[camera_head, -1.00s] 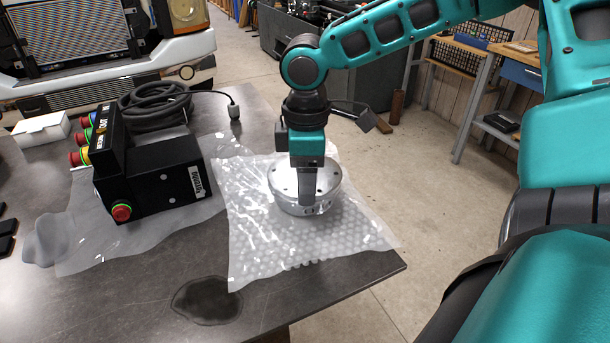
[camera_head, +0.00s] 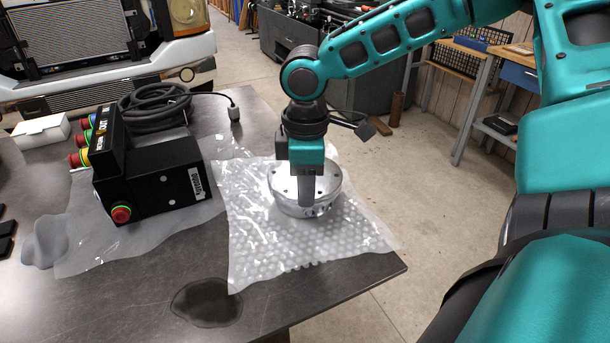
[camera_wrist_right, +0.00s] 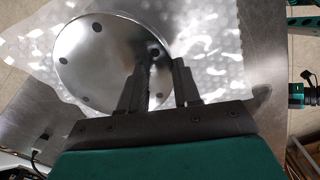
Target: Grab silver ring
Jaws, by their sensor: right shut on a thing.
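The silver ring (camera_head: 283,194), a round metal disc-like part with small dark holes in its flat top, lies on bubble wrap (camera_head: 262,250) near the table's right side. My right gripper (camera_head: 306,198) points straight down and is shut on the ring's rim on its near right side. In the right wrist view, the ring's shiny face (camera_wrist_right: 100,60) fills the upper left, and the fingers (camera_wrist_right: 158,85) straddle its edge. The fingers partly hide the ring's rim. My left gripper is not in view.
A black control box (camera_head: 160,175) with red buttons and a coiled black cable (camera_head: 155,105) stand left of the ring. A white box (camera_head: 40,131) sits farther left. A dark wet patch (camera_head: 207,301) marks the front of the table (camera_head: 120,295). The table's right edge is close by.

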